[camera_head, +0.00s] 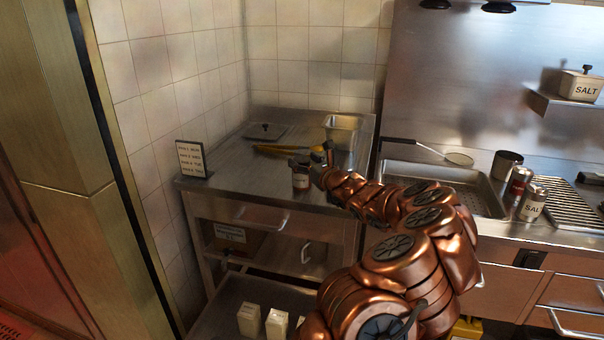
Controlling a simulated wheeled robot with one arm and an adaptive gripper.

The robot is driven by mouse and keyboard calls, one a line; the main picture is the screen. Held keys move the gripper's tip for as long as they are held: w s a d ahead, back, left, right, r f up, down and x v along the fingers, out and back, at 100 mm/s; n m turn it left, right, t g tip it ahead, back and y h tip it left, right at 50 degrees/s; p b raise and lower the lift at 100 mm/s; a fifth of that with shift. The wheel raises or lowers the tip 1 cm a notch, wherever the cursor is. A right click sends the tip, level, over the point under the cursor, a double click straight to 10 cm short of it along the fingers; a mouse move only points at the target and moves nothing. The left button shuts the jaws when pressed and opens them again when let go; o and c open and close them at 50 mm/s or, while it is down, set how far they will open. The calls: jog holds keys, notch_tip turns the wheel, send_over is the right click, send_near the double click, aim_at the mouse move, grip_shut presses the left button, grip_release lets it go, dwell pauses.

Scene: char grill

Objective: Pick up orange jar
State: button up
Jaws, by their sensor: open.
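A small jar (301,180) with a pale label stands on the steel counter at the left, close to its front edge. Its colour is hard to tell at this size. My copper-coloured arm reaches in from the lower right, and my gripper (311,163) is at the jar's upper right side, partly over it. The gripper is open; whether it touches the jar cannot be told. A yellow-orange item (318,154) shows just behind the gripper, mostly hidden, so I cannot tell whether it is a jar.
The steel counter (225,170) also holds yellow tongs (275,151), a dark-handled lid (265,132), a metal container (341,131) and a small sign (190,158). Right are a basin (450,184), a strainer (458,159), a salt shaker (532,204) and a grill (572,205).

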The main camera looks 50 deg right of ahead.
jog(key=x, duration=0.3)
jog(key=shift+p, duration=0.3)
jog(key=shift+w+d, duration=0.1)
jog(key=shift+w, duration=0.25)
grip_shut()
dwell(0.4)
